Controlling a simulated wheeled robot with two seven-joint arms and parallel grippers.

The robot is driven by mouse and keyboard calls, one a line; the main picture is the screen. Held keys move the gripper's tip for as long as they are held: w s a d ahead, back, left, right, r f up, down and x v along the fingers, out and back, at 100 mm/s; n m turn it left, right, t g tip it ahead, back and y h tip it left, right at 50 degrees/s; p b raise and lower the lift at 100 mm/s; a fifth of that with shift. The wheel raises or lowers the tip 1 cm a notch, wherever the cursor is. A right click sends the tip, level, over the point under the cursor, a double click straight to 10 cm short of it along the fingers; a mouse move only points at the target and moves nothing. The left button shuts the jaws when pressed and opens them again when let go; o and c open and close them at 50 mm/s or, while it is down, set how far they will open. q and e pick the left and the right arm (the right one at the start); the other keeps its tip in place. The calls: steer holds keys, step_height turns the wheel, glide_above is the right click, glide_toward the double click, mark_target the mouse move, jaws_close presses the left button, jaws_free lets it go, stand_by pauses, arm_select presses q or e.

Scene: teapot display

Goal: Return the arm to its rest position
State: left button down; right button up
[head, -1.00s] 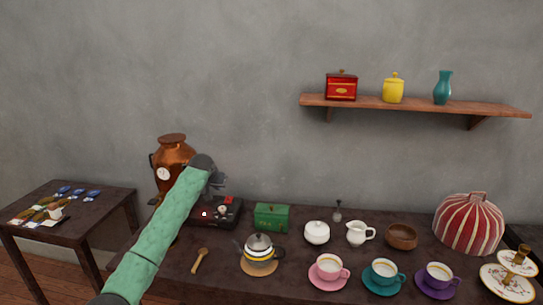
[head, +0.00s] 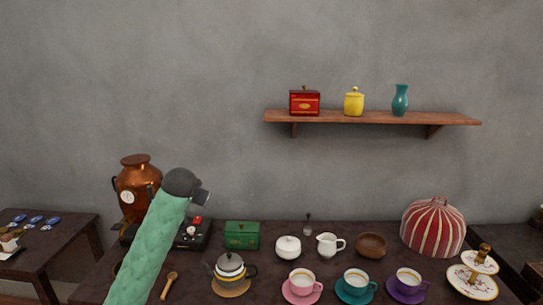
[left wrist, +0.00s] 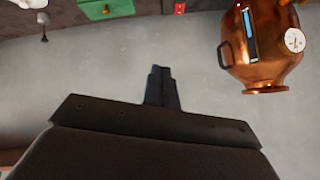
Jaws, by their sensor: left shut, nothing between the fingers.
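My left arm in its green sleeve rises from the bottom left of the head view, over the left end of the dark table (head: 205,290). My left gripper (head: 203,197) shows only as a small dark part beyond the wrist; the rest is hidden. In the left wrist view the gripper (left wrist: 160,70) has its dark fingers together, with nothing between them, against the grey wall. The copper urn (head: 138,182) stands left of my wrist, partly covered by the arm; it also shows upside down in the left wrist view (left wrist: 262,50). My right gripper is not in view.
A burner (head: 192,236) and a green tea box (head: 242,235) stand near my forearm. A striped teapot (head: 230,268), a wooden spoon (head: 169,285) and several cups fill the front. A wall shelf (head: 370,118) holds a red tin, yellow jar and teal vase. Space above the table is open.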

arm_select(q)
steer(key=s+d+f+g, duration=0.2)
steer(key=s+f, duration=1)
steer(key=s, duration=0.7)
steer(key=s+d+f+n+g+h, duration=0.1)
steer(key=s+d+f+g, duration=0.2)
steer(key=s+f, duration=1)
steer(key=s+d+f+g+h, duration=0.1)
steer(key=s+d+f+g, duration=0.2)
steer(key=s+f, duration=1)
steer(key=s+d, duration=0.1)
steer(key=s, duration=1.2)
